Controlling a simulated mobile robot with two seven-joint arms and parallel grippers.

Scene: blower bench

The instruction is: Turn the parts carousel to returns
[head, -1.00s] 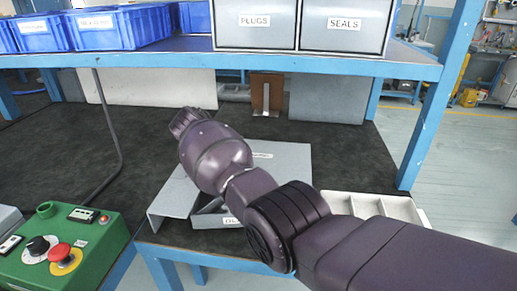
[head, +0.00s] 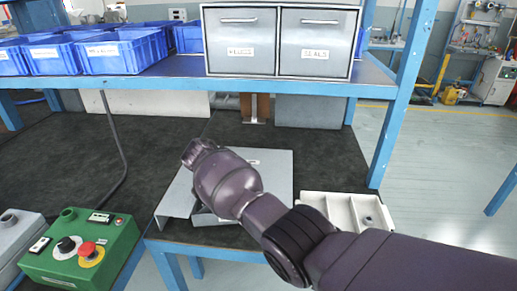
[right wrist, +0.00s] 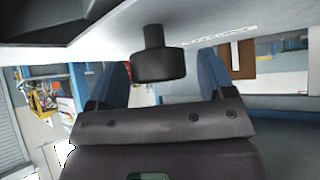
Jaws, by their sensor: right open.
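In the right wrist view a short black knob (right wrist: 153,62) stands out from a pale grey plate (right wrist: 215,22). My right gripper (right wrist: 162,74) is open, with one blue finger on each side of the knob and visible gaps to both. In the head view the grey plate (head: 272,178), with a small label, lies on the bench partly behind my right arm. The knob and the right gripper are hidden there. I cannot make out the carousel's markings or which position it is at. My left gripper is in neither view.
A green control box (head: 85,250) with a red button stands front left. A white divided tray (head: 340,207) is right of the plate. Above, a blue shelf (head: 180,83) holds blue bins (head: 125,50) and grey drawers (head: 240,40).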

